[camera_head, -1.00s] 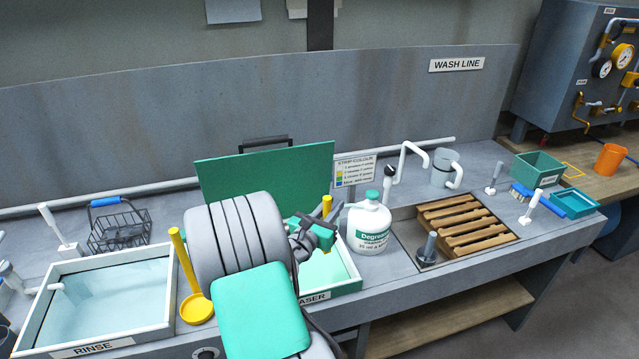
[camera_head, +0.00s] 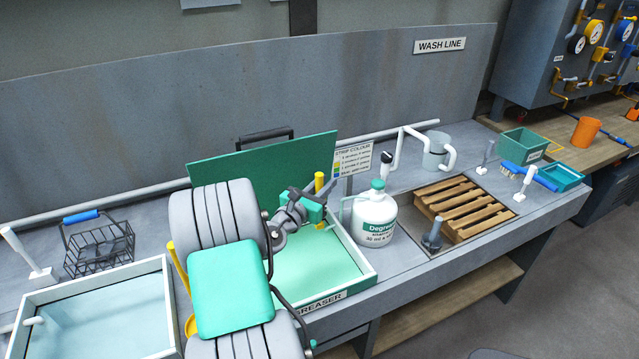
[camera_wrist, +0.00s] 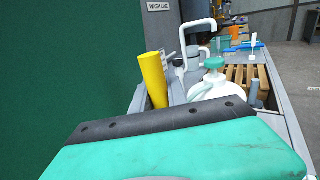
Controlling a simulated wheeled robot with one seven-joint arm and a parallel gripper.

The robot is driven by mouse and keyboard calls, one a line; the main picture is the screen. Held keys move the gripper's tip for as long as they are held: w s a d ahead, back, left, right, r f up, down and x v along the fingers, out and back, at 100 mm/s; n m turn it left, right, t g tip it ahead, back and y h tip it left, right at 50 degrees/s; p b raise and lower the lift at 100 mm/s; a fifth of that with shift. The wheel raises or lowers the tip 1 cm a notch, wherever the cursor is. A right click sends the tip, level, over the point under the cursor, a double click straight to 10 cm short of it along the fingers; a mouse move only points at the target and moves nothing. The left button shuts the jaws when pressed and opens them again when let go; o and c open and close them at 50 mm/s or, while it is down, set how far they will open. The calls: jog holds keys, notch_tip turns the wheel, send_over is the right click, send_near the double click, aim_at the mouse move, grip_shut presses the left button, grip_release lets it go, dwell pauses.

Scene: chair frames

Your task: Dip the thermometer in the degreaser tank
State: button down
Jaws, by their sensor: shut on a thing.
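My gripper (camera_head: 312,207) is shut on a yellow stick-like thing, which I take to be the thermometer (camera_head: 319,181). Its yellow top stands above the jaws and a short yellow part shows below them. It also shows in the wrist view as a yellow cylinder (camera_wrist: 153,79), slightly tilted. The degreaser tank (camera_head: 362,285) has a pale rim and green liquid, and its green lid (camera_head: 285,160) stands raised behind. The gripper is over the back part of the tank. My arm hides the tank's left part. I cannot tell whether the thermometer's lower end touches the liquid.
A white degreaser bottle (camera_head: 376,217) stands close to the tank's right side. The rinse tank (camera_head: 165,290) is at left, with a wire basket (camera_head: 97,249) behind. A yellow ladle (camera_head: 180,268) is partly hidden by my arm. A wooden rack (camera_head: 460,208) lies right of the bottle.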

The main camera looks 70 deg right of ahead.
notch_tip(320, 180, down, 19)
jog(key=b, duration=1.9)
jog(key=shift+w+a+p, duration=0.1)
jog(key=shift+a+p, duration=0.05)
jog(key=shift+p, duration=0.15)
jog(key=shift+w+f, duration=0.1)
jog(key=shift+f, duration=0.15)
jog(key=shift+r+p, duration=0.1)
jog(key=shift+p, duration=0.35)
